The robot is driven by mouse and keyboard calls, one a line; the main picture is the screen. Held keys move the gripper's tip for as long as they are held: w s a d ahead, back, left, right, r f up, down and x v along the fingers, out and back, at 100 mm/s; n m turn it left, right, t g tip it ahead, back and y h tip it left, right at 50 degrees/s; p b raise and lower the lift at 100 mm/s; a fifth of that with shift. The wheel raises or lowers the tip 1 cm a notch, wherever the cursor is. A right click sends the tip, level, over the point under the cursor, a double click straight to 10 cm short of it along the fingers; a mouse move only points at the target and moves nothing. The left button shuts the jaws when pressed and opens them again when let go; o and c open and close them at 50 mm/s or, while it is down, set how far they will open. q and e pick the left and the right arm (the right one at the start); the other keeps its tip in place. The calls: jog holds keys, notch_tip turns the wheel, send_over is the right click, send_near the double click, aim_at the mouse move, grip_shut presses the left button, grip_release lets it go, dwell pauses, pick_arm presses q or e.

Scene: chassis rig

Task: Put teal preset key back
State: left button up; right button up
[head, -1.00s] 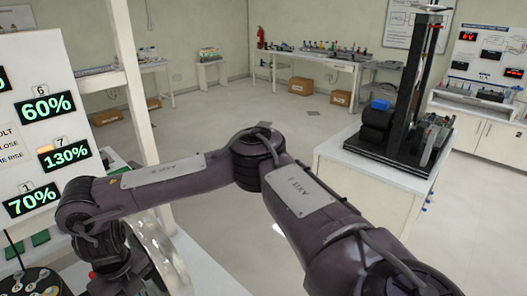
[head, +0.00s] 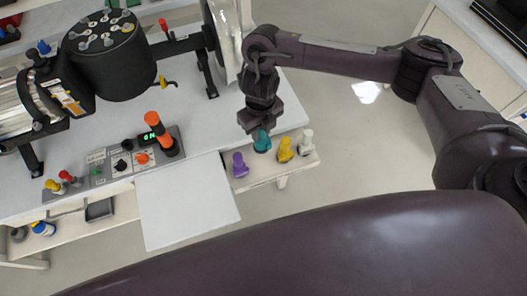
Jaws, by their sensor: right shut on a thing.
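The teal preset key (head: 262,142) is in the jaws of my right gripper (head: 262,126), which points down over the small white key shelf (head: 258,178). The teal key is between the purple key (head: 240,166) on the left and the yellow key (head: 286,150) on the right. A white key (head: 306,142) stands at the right end of the row. I cannot tell whether the base of the teal key touches the shelf. My left gripper is not in view.
A white bench (head: 110,120) carries a black drum with pegs (head: 110,55) and a control panel (head: 120,160) with an orange-topped lever (head: 158,130). A blank white panel (head: 187,205) lies left of the key shelf. Open floor (head: 350,160) is to the right.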

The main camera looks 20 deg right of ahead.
aim_at(262, 143)
notch_tip(262, 143, down, 6)
jog(key=shift+s+d+f+b, duration=0.15)
jog(key=shift+f+b, duration=0.1)
jog(key=shift+b, duration=0.3)
jog(key=shift+f, duration=0.65)
notch_tip(262, 143, down, 4)
jog(key=shift+f, duration=0.2)
jog(key=shift+f, duration=0.2)
jog(key=o, duration=0.9)
jog(key=shift+r, duration=0.15)
